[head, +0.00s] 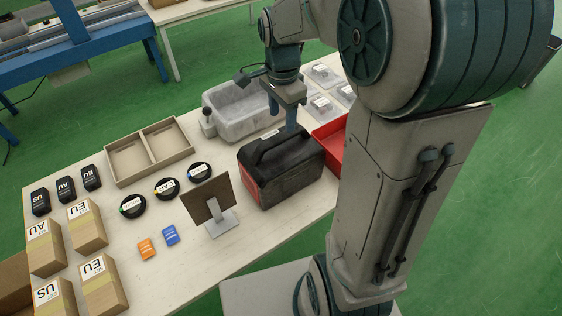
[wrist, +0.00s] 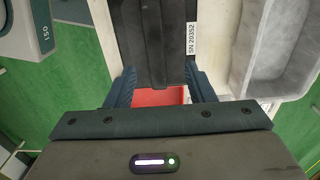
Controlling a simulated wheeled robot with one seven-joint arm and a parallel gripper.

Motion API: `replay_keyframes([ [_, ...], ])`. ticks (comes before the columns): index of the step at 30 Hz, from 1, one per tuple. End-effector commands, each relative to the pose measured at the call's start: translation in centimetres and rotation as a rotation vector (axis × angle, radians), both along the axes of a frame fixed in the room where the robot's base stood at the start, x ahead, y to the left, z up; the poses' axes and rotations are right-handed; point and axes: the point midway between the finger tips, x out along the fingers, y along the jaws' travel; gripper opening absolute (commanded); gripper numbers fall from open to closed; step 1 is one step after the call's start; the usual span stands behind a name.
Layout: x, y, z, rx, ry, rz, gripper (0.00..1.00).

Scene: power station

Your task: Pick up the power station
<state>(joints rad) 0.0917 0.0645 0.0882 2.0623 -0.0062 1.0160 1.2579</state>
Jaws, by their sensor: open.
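The power station (head: 283,172) is a black box-shaped unit with a red side panel and a raised top handle. It stands upright on the pale table. In the wrist view its dark top and handle (wrist: 153,45) fill the upper middle, with a white serial label (wrist: 192,38) on the right. My gripper (head: 284,116) points down over its handle end. In the wrist view my gripper (wrist: 158,88) is open, with one finger on each side of the dark handle. I cannot tell whether the fingers touch it.
A red bin (head: 331,138) stands close right of the power station, and a grey stone-like basin (head: 240,108) behind it. A small stand with a brown panel (head: 207,199) is at its left. Boxes (head: 87,228), black pucks and an empty divided tray (head: 128,158) fill the left side.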

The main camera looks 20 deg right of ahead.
Motion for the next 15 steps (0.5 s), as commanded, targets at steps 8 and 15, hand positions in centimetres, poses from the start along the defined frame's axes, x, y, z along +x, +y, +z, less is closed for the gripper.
replay_keyframes([
  [8,-0.1,0.0,-2.9,0.0,0.0,0.001,0.49],
  [15,-0.8,0.3,-5.8,0.0,0.004,0.002,0.49],
])
